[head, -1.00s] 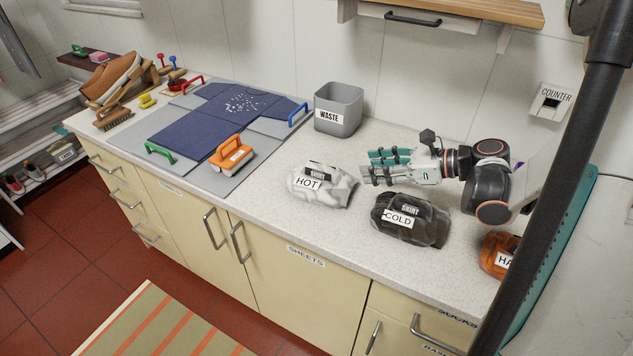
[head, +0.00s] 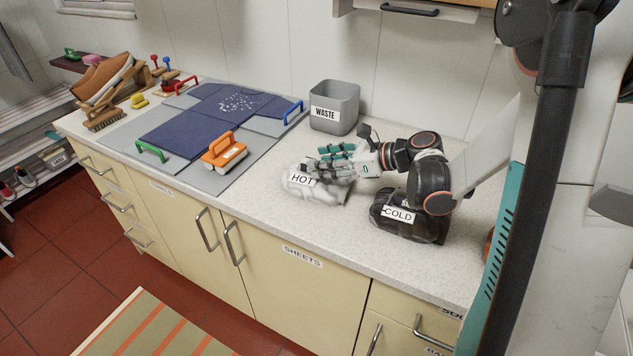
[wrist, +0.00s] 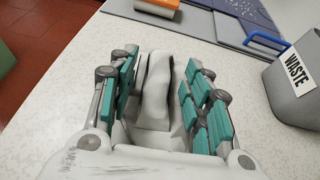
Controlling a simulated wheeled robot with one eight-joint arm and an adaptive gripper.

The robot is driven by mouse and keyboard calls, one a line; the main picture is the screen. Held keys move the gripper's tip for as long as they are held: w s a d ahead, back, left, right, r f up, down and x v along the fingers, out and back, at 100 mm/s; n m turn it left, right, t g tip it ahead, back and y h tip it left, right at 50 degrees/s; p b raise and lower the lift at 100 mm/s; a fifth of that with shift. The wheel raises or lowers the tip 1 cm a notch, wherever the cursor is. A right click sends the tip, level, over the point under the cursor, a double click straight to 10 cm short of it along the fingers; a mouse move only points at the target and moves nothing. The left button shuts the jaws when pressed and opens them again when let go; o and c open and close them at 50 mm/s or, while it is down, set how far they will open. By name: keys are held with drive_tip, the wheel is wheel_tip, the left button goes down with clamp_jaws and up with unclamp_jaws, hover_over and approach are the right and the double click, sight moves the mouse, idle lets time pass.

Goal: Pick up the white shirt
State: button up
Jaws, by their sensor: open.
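In the wrist view the shirt (wrist: 156,92) lies between the two finger sets of the gripper (wrist: 160,90), with gaps visible to the pads. I cannot tell whether the fingers touch it.
A dark bundle (head: 425,222) labelled COLD lies right of the shirt, under my arm. A grey WASTE bin (head: 345,95) stands behind. An orange-handled block (head: 226,157) sits on the grey board at left. Bare counter (head: 270,215) lies in front.

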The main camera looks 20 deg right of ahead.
drive_tip(key=shift+a, duration=0.1)
clamp_jaws()
idle(0.3)
